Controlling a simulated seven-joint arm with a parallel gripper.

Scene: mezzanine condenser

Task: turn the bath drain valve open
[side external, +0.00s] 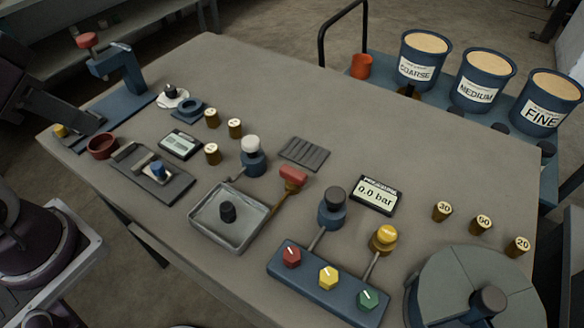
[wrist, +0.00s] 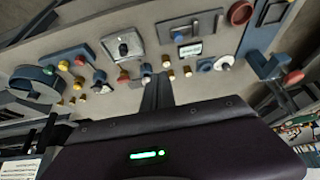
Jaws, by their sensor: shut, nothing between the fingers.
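The bath is a square grey metal tray (side external: 255,232) with a dark knob standing in it. Beside its right corner is the drain valve, a brass body with a red handle (side external: 293,176). In the wrist view the red handle (wrist: 123,76) lies below the tray (wrist: 137,52). My gripper (side external: 88,121) is at the far left of the side view, well apart from the valve. In the wrist view its fingers (wrist: 158,82) are together and empty, pointing toward the table. Whether the valve is open or closed is unclear.
A white-capped blue post (side external: 252,160) and brass weights stand left of the valve. A dark-capped blue post (side external: 332,208) and a block with red, yellow and green knobs (side external: 328,285) stand on its right. A ribbed grey plate (side external: 304,154) lies behind.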

